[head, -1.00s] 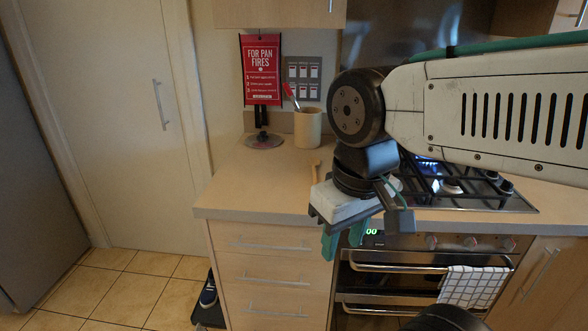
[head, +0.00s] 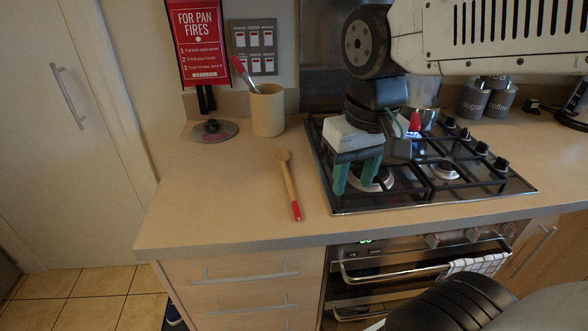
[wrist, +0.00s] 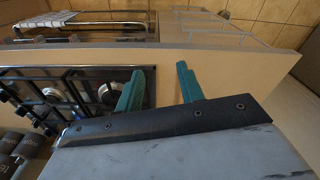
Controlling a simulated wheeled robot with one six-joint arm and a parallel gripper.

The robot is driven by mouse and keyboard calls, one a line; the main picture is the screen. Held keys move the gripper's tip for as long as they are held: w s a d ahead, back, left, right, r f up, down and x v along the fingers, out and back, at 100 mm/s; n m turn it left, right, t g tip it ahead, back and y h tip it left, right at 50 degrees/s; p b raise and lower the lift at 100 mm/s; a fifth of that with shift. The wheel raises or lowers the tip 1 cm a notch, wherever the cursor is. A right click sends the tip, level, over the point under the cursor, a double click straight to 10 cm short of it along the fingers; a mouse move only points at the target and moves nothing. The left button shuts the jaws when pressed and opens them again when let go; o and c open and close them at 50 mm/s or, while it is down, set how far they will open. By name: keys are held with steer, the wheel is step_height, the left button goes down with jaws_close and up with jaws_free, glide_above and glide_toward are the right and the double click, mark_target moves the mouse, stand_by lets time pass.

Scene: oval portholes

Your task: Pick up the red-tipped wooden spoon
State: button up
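The red-tipped wooden spoon (head: 288,185) lies flat on the wooden worktop, left of the hob in the head view. Its bowl points to the back and its red handle tip points to the front edge. My gripper (head: 355,190) is above the left part of the hob, to the right of the spoon and apart from it. Its two green fingers point down and are spread, with nothing between them. In the wrist view the gripper (wrist: 158,90) also shows its fingers apart and empty. I cannot make out the spoon in the wrist view.
A beige utensil pot (head: 267,112) holding a red-handled utensil stands behind the spoon. A round lid (head: 211,133) lies left of it. The worktop (head: 220,190) around the spoon is clear.

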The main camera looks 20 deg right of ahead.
steer(key=w+a+f+m, duration=0.1)
steer(key=w+f, duration=0.2)
steer(key=w, duration=0.8)
steer(key=m+g, duration=0.1)
glide_above(292, 190)
step_height(292, 190, down, 5)
step_height(292, 190, down, 8)
steer(key=shift+r, duration=0.2)
steer(key=shift+f, duration=0.3)
steer(key=shift+c, duration=0.4)
jaws_close()
